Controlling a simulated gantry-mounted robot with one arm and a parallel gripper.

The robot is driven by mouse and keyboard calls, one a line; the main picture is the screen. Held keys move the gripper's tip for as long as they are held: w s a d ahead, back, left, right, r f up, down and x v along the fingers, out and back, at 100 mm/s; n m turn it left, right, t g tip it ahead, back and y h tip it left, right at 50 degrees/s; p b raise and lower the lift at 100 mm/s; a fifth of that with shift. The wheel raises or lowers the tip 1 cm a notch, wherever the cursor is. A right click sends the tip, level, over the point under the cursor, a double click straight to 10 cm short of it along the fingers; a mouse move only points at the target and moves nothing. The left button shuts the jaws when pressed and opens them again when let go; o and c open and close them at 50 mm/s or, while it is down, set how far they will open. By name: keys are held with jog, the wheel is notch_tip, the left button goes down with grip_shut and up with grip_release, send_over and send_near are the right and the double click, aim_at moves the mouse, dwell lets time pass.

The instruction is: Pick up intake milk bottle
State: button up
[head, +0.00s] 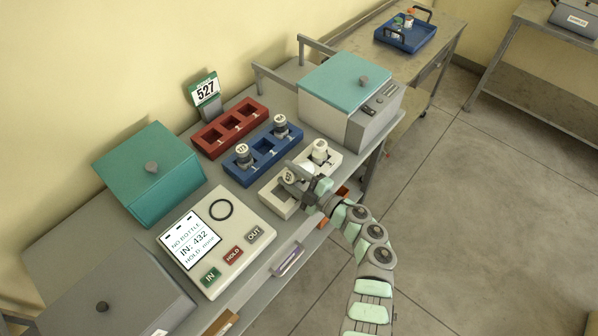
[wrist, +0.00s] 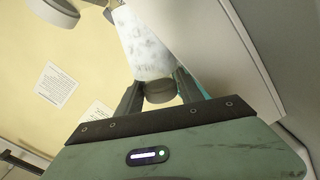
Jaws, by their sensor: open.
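A cream rack (head: 272,200) stands at the front of the bench. A white bottle (head: 320,153) with a light cap stands in its far part. My gripper (head: 296,174) is over the nearer part of this rack, by a bottle with a dark cap (head: 287,175) that it partly hides. In the wrist view my gripper (wrist: 160,88) is open. Its fingers stand on either side of a grey-brown cap (wrist: 160,92), with a whitish mottled bottle body (wrist: 146,42) beyond it. I cannot tell whether the fingers touch the cap, nor read this bottle's label.
A blue rack (head: 263,158) behind holds two capped bottles. A red rack (head: 224,133) looks empty. A panel (head: 228,240) with IN, HOLD and OUT buttons reads "IN: 432". A teal-lidded box (head: 340,110) stands to the right. A sign (head: 206,90) reads 527.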

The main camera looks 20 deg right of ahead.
jog(key=shift+c, duration=0.2)
grip_shut()
dwell(0.3)
